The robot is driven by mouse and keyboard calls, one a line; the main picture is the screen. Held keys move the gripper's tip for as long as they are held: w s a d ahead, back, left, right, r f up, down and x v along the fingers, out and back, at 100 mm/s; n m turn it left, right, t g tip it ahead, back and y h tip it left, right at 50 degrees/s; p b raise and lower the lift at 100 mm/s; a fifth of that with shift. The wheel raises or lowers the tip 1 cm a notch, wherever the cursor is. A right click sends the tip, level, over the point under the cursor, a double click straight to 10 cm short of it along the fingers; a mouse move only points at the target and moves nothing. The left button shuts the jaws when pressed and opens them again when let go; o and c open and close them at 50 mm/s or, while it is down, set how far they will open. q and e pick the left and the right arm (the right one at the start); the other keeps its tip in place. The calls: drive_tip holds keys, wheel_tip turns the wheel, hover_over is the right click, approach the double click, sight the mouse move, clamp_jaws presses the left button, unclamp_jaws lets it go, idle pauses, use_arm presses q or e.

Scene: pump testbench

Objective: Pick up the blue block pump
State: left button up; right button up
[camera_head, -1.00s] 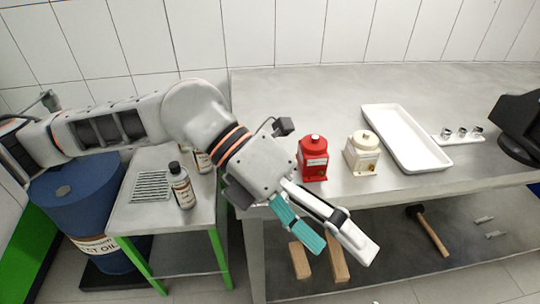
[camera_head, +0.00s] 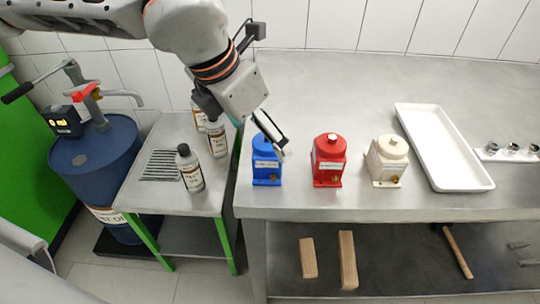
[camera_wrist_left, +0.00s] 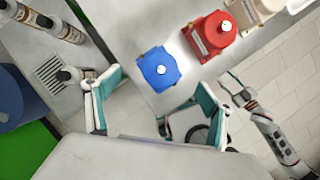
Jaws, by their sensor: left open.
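The blue block pump (camera_head: 266,163) stands upright at the left end of the steel bench, left of the red pump (camera_head: 329,161). My left gripper (camera_head: 257,140) is at the blue pump's upper left in the head view, its fingers partly hidden by its own body. In the left wrist view the blue pump (camera_wrist_left: 158,69) lies beyond the fingertips, between the two spread teal-padded fingers of my open left gripper (camera_wrist_left: 145,95). I cannot tell how high the gripper is above it.
A cream pump (camera_head: 387,162) and a white tray (camera_head: 447,148) stand to the right on the bench. Several bottles (camera_head: 190,168) stand on the small side table at left, with a blue drum (camera_head: 88,165) beyond. Wooden blocks (camera_head: 347,260) lie on the lower shelf.

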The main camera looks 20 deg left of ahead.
sight(264, 140)
use_arm(q)
drive_tip(key=x, duration=0.5)
drive_tip(key=shift+w+f, duration=0.25)
drive_tip(key=shift+w, duration=0.05)
drive_tip(key=shift+d+r, duration=0.1)
drive_tip(key=shift+r, duration=0.05)
drive_tip(key=c, duration=1.8)
